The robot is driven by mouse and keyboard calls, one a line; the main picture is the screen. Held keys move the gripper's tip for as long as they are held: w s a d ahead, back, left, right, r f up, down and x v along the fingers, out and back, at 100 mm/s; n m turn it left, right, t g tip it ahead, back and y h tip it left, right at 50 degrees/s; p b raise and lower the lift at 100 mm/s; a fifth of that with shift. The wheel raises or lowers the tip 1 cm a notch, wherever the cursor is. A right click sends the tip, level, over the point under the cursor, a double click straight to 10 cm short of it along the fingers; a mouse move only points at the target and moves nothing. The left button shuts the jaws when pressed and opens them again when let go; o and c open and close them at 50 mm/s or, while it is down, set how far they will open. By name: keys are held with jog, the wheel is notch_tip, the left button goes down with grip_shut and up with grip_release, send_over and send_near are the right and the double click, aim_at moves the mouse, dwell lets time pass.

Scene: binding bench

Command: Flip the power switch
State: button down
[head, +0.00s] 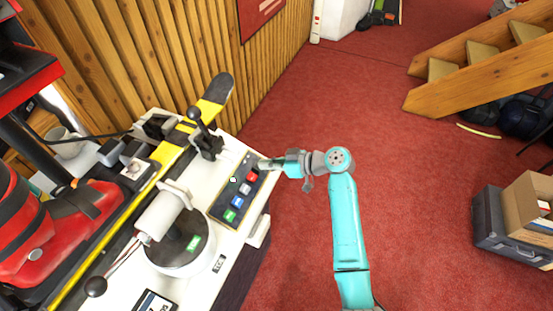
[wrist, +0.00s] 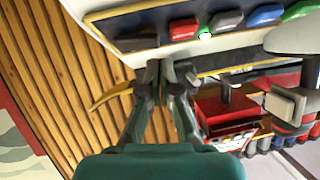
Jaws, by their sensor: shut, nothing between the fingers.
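A dark control panel (head: 216,208) lies on the white bench top, with a row of red (head: 252,176), grey, blue and green (head: 231,215) buttons. In the wrist view a dark block (wrist: 138,43) sits at the panel's end, beside the red button (wrist: 183,29). It may be the power switch; I cannot tell for sure. My gripper (head: 262,164) is shut and empty at that end of the panel. Its fingertips (wrist: 166,68) show just below the panel edge in the wrist view. I cannot tell whether they touch it.
A lever with a black knob (head: 194,113) stands left of the panel. A white roller (head: 163,212) and round drum (head: 170,262) are nearer. A small lamp (wrist: 205,36) glows on the panel. Red carpet (head: 420,180) is open to the right; a wooden slat wall (head: 150,60) is behind.

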jog(key=shift+a+f, duration=0.35)
jog(key=shift+f, duration=0.35)
jog(key=shift+s+a+f+t, duration=0.15)
jog(key=shift+f+t, duration=0.1)
jog(key=shift+t, duration=0.15)
jog(key=shift+w+d+r, duration=0.3)
jog(key=shift+w+d, duration=0.1)
jog(key=shift+w, duration=0.3)
jog(key=shift+r, duration=0.15)
